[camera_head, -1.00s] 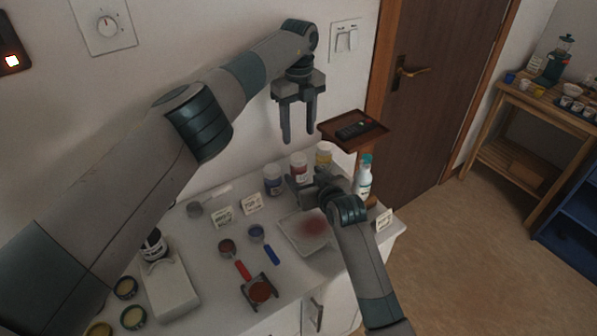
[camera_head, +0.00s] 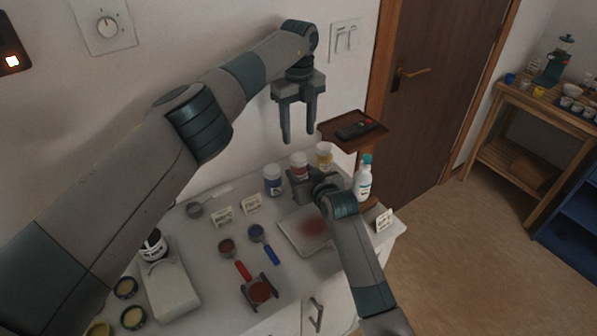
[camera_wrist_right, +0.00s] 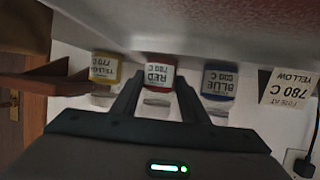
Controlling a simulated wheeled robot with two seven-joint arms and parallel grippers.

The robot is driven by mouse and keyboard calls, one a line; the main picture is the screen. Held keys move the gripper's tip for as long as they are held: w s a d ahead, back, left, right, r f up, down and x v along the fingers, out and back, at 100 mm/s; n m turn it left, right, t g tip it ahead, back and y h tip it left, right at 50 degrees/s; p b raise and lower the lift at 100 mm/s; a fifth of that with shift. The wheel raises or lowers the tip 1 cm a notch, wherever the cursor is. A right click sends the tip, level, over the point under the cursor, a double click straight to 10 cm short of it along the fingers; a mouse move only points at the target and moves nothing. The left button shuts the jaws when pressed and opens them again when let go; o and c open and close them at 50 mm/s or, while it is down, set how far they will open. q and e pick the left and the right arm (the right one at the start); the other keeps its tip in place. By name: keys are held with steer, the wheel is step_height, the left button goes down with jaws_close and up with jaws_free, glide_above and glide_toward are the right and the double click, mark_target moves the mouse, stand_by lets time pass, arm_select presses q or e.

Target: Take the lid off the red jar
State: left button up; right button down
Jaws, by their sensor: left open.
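The red jar (camera_head: 299,168) stands upright at the back of the white counter, between the blue jar (camera_head: 273,181) and the yellow jar (camera_head: 324,155). In the right wrist view, which is upside down, the jar labelled RED (camera_wrist_right: 160,76) shows between my right fingers, with its pale lid (camera_wrist_right: 157,104) below it. My right gripper (camera_head: 297,178) is open just in front of the red jar; I cannot tell whether the fingers touch it. My left gripper (camera_head: 297,140) is open, empty and pointing down above the jars.
A white tray (camera_head: 290,237) with red powder lies under my right wrist. A white-and-teal bottle (camera_head: 363,178) stands to the right. A brown stand (camera_head: 365,142) holds a dark remote. Label cards, scoops (camera_head: 257,232) and a scale (camera_head: 170,290) occupy the counter's front and left.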

arm_select(q)
steer(key=shift+m, duration=0.3)
steer(key=m, duration=0.3)
steer(key=shift+m, duration=0.4)
steer(key=m, duration=0.5)
steer(key=shift+m, duration=0.3)
steer(key=m, duration=0.8)
steer(key=shift+m, duration=0.3)
steer(key=m, duration=0.8)
steer(key=shift+m, duration=0.3)
steer(key=m, duration=0.8)
steer(key=shift+m, duration=0.4)
